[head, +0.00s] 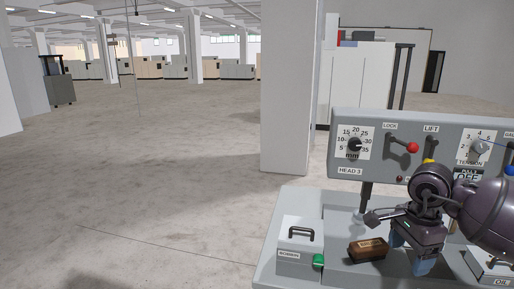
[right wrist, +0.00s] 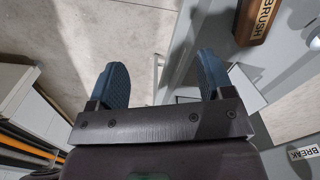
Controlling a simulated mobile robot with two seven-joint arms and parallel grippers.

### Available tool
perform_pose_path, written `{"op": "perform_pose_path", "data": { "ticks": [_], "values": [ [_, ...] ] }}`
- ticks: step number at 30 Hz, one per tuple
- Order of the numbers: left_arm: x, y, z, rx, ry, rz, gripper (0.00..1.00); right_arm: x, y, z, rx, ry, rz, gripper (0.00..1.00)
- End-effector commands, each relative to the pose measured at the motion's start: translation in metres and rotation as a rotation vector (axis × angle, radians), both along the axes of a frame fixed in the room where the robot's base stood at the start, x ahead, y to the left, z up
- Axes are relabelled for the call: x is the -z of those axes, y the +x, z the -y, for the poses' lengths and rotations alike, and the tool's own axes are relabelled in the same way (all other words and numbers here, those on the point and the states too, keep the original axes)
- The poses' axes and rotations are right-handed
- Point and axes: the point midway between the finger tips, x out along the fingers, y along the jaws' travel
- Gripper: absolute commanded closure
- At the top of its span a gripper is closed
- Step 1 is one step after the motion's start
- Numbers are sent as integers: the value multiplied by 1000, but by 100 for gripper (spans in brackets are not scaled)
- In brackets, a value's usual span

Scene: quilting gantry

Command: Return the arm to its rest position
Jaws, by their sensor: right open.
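My right arm comes in from the right in the head view, in front of the control panel (head: 370,170). My right gripper (head: 412,266) points down beside the brown brush block (head: 368,250), with blue fingers. In the right wrist view the gripper (right wrist: 158,80) has its two blue fingers wide apart with nothing held between them. The brush (right wrist: 258,22), with its label readable, lies beyond the right finger, apart from it. My left gripper is not in view.
The panel carries a dial (head: 354,145), a red-knobbed lever (head: 412,148) and other controls, partly hidden by my arm. A grey handled box (head: 299,232) and a green item (head: 318,261) stand left of the brush. A pillar (head: 287,90) rises behind. Open floor lies left.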

Motion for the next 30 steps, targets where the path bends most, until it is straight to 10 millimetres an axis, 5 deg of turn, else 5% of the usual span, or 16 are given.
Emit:
{"op": "perform_pose_path", "data": {
  "ticks": [8, 14, 21, 26, 30],
  "values": [
    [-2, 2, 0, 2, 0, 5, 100, -11, 16, -52, 174, 336, 77, 26],
    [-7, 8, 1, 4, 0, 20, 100, -51, 25, -111, 336, 737, 47, 26],
    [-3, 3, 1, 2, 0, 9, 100, -98, 28, -171, 637, 1298, -194, 26],
    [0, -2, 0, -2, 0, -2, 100, -114, 36, -180, 930, 1641, -465, 26],
    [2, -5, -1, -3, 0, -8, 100, -104, 49, -165, 1262, 1900, -760, 26]
  ]
}}
